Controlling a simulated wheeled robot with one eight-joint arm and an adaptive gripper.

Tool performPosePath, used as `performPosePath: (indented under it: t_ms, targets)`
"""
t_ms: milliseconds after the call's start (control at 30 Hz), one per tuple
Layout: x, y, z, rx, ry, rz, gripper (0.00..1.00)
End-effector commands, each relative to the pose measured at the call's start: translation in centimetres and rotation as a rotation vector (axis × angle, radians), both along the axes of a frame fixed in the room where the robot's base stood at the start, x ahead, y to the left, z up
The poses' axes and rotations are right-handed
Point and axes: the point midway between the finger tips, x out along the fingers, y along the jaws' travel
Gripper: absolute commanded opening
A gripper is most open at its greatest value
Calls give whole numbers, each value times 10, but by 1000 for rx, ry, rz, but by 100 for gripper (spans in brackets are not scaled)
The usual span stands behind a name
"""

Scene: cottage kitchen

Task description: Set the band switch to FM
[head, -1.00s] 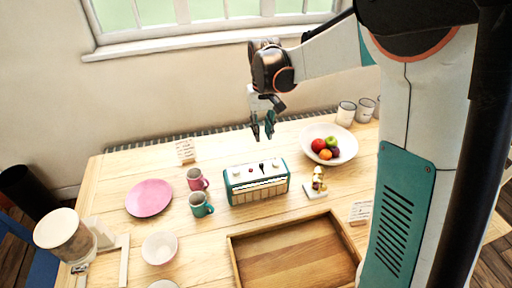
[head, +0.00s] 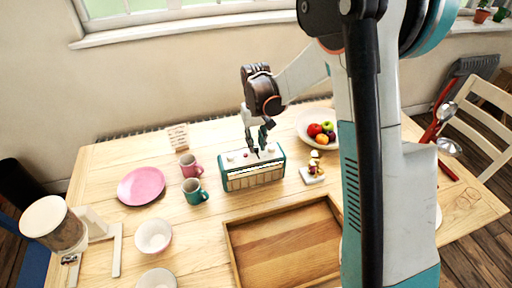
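The radio (head: 238,183), teal and cream with a wide dial strip on its front, stands on the wooden table. Its pale top carries small knobs, among them a white knob (head: 231,156) at the left. A small dark piece shows near the middle of the top, by the fingertips; whether it is the band switch or a fingertip I cannot tell. My gripper (head: 257,145) points down right over the middle of the radio's top. Its dark fingers hide part of the top. The finger gap, any contact and the switch labels are too small to make out.
A pink mug (head: 191,166) and a teal mug (head: 195,192) stand left of the radio. A small golden figure on a white base (head: 312,174) and a fruit bowl (head: 305,129) are at the right. A wooden tray (head: 231,241) lies in front. A card (head: 178,137) stands behind left.

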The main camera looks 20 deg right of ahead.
Motion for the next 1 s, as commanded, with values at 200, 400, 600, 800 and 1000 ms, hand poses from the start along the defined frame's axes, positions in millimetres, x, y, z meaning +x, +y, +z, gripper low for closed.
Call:
performPosePath:
  t_ms: [200, 400, 600, 800, 1000]
  targets:
    - [0, 0, -13, 0, 0, 0, 22]
    - [0, 0, -13, 0, 0, 0, 22]
    - [0, 0, -13, 0, 0, 0, 0]
    - [-3, 0, -13, 0, 0, 0, 0]
    - [-28, 0, -13, 0, 0, 0, 0]
